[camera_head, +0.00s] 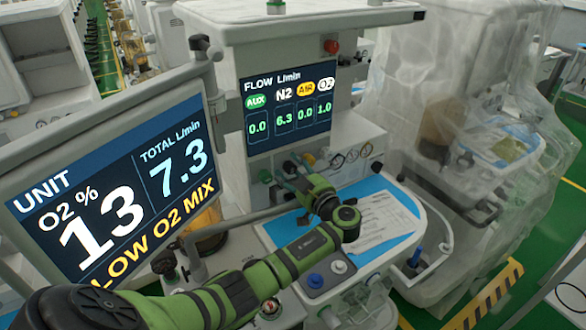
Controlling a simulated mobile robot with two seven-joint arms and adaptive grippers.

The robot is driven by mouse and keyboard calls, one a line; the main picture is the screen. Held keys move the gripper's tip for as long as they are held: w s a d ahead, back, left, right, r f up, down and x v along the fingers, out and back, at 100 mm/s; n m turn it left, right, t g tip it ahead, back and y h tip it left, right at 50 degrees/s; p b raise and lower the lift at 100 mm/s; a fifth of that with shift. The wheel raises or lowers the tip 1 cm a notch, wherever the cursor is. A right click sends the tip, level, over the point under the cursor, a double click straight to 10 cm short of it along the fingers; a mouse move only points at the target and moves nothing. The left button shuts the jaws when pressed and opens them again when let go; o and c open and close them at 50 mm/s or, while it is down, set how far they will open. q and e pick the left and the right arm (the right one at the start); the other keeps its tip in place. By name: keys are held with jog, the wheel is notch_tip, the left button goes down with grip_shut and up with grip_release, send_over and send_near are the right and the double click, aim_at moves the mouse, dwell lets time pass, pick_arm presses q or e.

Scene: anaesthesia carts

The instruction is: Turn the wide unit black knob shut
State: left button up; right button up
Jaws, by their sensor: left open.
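The wide unit (212,80) stands in the middle with a flow display (290,107) reading AUX 0.0, N2 6.3, AIR 0.0 and O2 1.0. A row of small knobs sits on the panel below the display. A dark knob (266,176) shows at the row's left end. My left gripper (285,172) is open at this row, its fingers pointing at the panel. The fingers cover part of the row, so I cannot tell which knob is the black one or whether they touch it. My right gripper is not in view.
A tilted monitor (110,190) at the left reads O2 13 %, total 7.3 and LOW O2 MIX. A blue mat with a paper sheet (378,222) lies on the worktop under my arm. A blue knob (315,281) sits in front. A plastic-covered cart (475,150) stands right.

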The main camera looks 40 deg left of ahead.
pick_arm(q)
grip_shut()
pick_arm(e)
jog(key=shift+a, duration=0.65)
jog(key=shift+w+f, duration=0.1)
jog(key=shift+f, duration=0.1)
